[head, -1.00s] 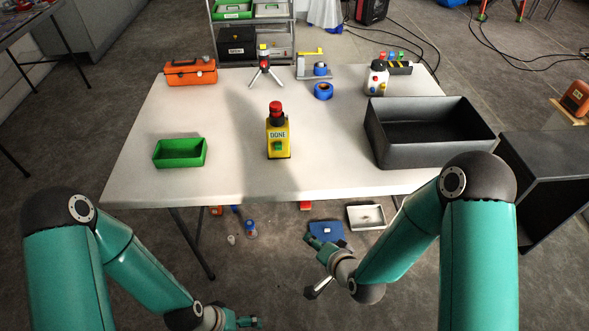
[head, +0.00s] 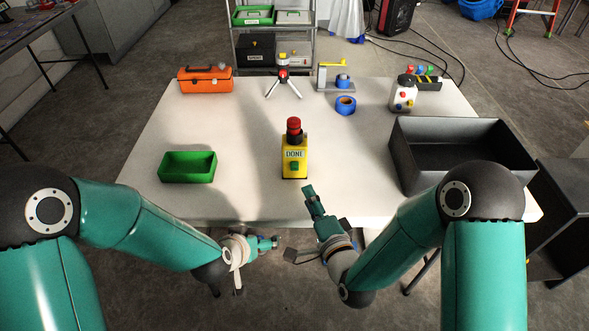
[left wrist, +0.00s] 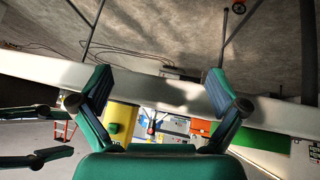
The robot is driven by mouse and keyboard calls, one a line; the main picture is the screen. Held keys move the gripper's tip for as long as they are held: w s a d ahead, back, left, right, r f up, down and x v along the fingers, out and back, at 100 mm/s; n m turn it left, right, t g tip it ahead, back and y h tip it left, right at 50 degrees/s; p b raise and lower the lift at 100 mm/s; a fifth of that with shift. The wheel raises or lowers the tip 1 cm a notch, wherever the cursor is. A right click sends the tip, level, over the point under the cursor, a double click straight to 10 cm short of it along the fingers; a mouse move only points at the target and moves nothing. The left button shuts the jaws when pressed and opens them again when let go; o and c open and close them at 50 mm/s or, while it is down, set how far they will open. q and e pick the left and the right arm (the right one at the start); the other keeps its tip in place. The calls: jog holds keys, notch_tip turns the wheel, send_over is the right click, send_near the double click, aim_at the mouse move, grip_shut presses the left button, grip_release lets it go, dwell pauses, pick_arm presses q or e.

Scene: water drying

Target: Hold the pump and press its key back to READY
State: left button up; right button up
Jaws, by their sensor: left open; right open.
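The pump (head: 294,168) is a yellow box with a red top, standing upright at the middle of the white table (head: 245,205). Its front label reads DONE, with a green key (head: 294,167) below it. My right gripper (head: 309,193) is open and empty, in front of and slightly right of the pump, apart from it. My left gripper (head: 272,242) is open and lower, by the table's front edge. In the left wrist view its spread fingers (left wrist: 157,88) hold nothing, and a yellow shape, apparently the pump (left wrist: 120,122), shows past one finger.
A green tray (head: 187,180) lies to the left and a large grey bin (head: 400,160) to the right. Table around the pump is clear.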

aim_at(294, 146)
pick_arm(q)
jog(key=w+d+r+t+y, duration=0.1)
jog(key=w+d+r+t, duration=0.15)
jog(key=r, duration=0.35)
jog(key=w+d+r+t, duration=0.1)
jog(key=d+r, duration=0.3)
jog(key=r, duration=0.3)
jog(key=w+d+r+t+y, duration=0.1)
jog(key=w+d+r+t, duration=0.15)
jog(key=r, duration=0.35)
jog(key=x, duration=1.6)
jog(key=shift+d, duration=0.2)
jog(key=c, duration=1.3)
jog(key=shift+c, duration=0.2)
pick_arm(e)
grip_shut()
pick_arm(q)
jog(key=shift+r, duration=0.1)
